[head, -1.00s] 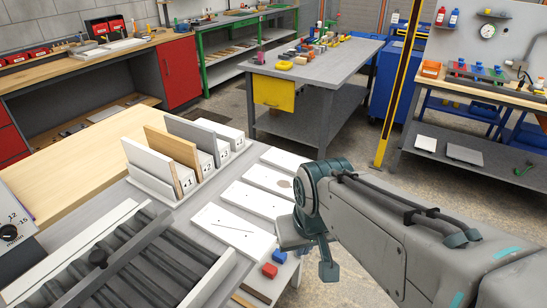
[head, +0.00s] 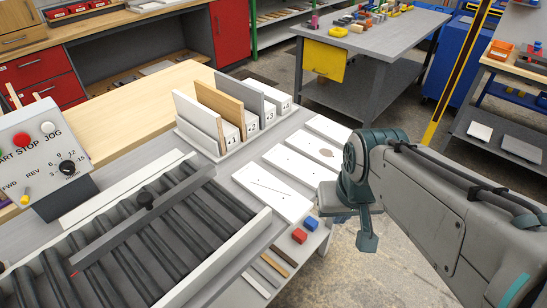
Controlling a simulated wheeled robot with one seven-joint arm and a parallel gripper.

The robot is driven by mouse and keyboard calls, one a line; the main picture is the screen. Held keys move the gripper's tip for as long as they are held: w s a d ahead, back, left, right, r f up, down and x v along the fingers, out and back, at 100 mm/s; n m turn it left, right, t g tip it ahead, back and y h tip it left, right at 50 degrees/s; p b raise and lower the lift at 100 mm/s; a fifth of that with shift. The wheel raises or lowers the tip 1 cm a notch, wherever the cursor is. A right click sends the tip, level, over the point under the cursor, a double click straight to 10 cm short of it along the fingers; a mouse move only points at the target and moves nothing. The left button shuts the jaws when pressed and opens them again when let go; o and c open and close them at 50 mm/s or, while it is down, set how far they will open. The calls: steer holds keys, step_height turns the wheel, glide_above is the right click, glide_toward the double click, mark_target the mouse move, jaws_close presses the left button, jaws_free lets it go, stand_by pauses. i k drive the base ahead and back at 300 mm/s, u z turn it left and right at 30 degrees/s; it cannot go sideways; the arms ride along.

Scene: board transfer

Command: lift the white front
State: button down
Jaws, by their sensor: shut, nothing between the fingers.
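A white front (head: 195,122) stands upright in the leftmost place of a rack on the grey bench, beside an oak-coloured one (head: 210,97) and a grey one (head: 240,90). Several white panels also lie flat on the bench to the right. One panel (head: 262,195) bears a thin dark line, and another (head: 310,153) has a brownish round mark. I cannot tell which white piece the task means. My gripper (head: 366,242) is shut and empty, pointing down at the right of the flat panels, apart from the rack.
A roller conveyor (head: 150,245) fills the lower left, with a control box (head: 40,150) behind it. A grey table (head: 375,45) stands beyond open floor.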

mark_target(292, 206)
steer(key=z, duration=1.45)
steer(key=i, duration=0.85)
steer(key=u, duration=2.4)
